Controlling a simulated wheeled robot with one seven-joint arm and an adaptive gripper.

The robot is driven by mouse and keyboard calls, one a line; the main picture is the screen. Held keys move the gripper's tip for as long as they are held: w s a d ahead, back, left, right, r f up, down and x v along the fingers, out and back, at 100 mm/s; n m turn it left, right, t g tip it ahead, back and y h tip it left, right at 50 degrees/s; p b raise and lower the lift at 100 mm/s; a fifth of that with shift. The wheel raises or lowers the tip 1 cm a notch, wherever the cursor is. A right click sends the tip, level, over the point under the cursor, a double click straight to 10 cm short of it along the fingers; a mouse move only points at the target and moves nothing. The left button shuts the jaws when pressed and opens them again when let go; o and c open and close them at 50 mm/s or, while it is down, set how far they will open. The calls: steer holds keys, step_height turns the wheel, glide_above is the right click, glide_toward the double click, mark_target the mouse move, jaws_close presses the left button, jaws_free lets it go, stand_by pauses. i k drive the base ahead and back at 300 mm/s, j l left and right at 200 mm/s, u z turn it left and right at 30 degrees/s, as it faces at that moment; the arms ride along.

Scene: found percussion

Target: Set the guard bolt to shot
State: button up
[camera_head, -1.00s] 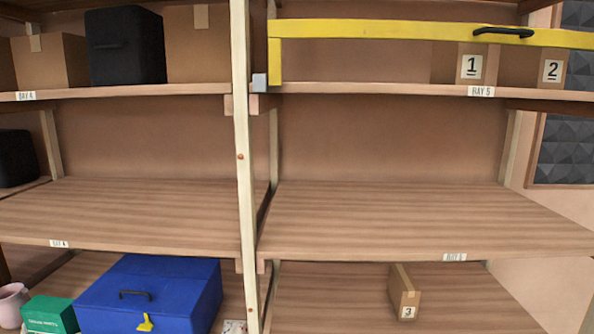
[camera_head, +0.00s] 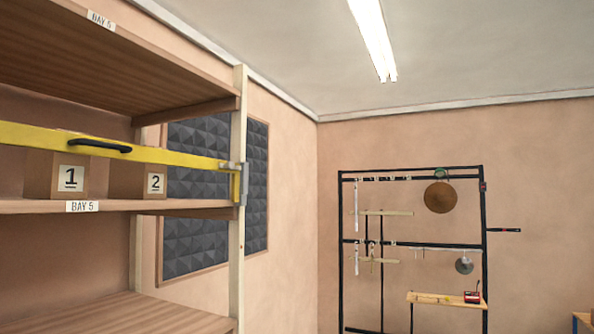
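The yellow guard bar (camera_head: 48,136) runs across the front of the upper Bay 5 shelf at the left. It has a black handle (camera_head: 100,146). Its right end meets a grey metal latch fitting (camera_head: 240,184) on the pale wooden post, which I take to be the guard bolt. The fitting is too small to tell whether the bolt is shot or drawn. Two cardboard boxes, marked 1 (camera_head: 70,176) and 2 (camera_head: 154,182), stand behind the bar. My gripper is not in view.
The shelf post (camera_head: 237,280) stands at the rack's right end, with a dark foam panel (camera_head: 190,235) on the wall behind. A black rack (camera_head: 341,240) with a gong (camera_head: 439,197) stands further off at the right. A small wooden shelf (camera_head: 430,299) holds a red object (camera_head: 472,297).

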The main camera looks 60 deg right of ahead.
mark_target(230, 165)
steer(key=l+z, duration=0.1)
steer(key=z, duration=1.05)
steer(key=i+j, duration=0.05)
